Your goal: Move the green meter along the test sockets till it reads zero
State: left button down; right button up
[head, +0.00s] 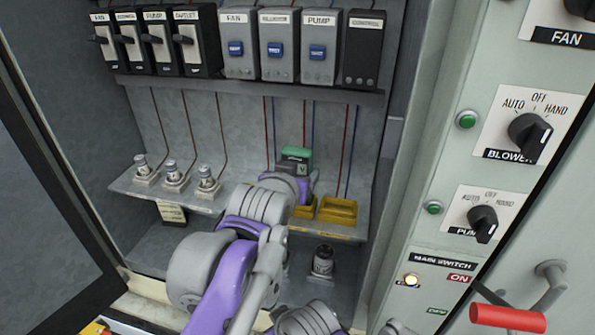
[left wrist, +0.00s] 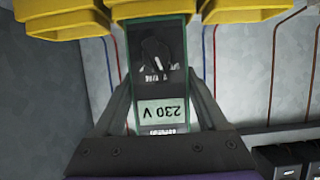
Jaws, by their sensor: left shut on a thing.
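The green meter (head: 297,155) stands upright at the row of yellow test sockets (head: 338,211) on the lower shelf of the cabinet. My left gripper (head: 300,183) is shut on it. In the left wrist view the meter (left wrist: 158,75) appears upside down between my two fingers, with a dark face and a dial. Its display (left wrist: 165,111) reads 230 V. The meter's end is at the middle of the yellow sockets (left wrist: 240,10) in that view; contact cannot be told. My arm hides part of the socket row in the head view. My right gripper is not in view.
Small fuse-like posts (head: 171,171) stand on the shelf to the left. Labelled breakers (head: 157,40) and modules (head: 280,45) line the upper shelf. A dark-capped jar-like part (head: 322,262) stands below. The panel at right has knobs, a lit lamp (head: 412,281) and a red handle (head: 508,318).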

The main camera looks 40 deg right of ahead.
pick_arm(q)
grip_release()
jog(key=shift+f, duration=0.1)
jog(key=v, duration=1.1)
jog(key=w+a+f+n+y, duration=0.25)
jog(key=a+f, duration=0.55)
jog(key=a, duration=0.4)
jog(key=w+a+f+n+y, duration=0.2)
jog(key=a+f+n+y, duration=0.15)
jog(key=a+f, duration=0.75)
jog(key=s+a+f+n+g+y, duration=0.1)
jog(key=s+a+f+n+y, duration=0.1)
jog(key=s+a+f, duration=0.3)
jog(key=s+a+f+n+g+y, duration=0.1)
jog(key=s+a+f, duration=0.5)
jog(key=a, duration=0.8)
notch_tip(320, 180, down, 2)
jog(key=shift+a+f+n+g+y+b, duration=0.1)
jog(key=shift+a+n+g+y+b, duration=0.25)
jog(key=shift+n+y, duration=0.35)
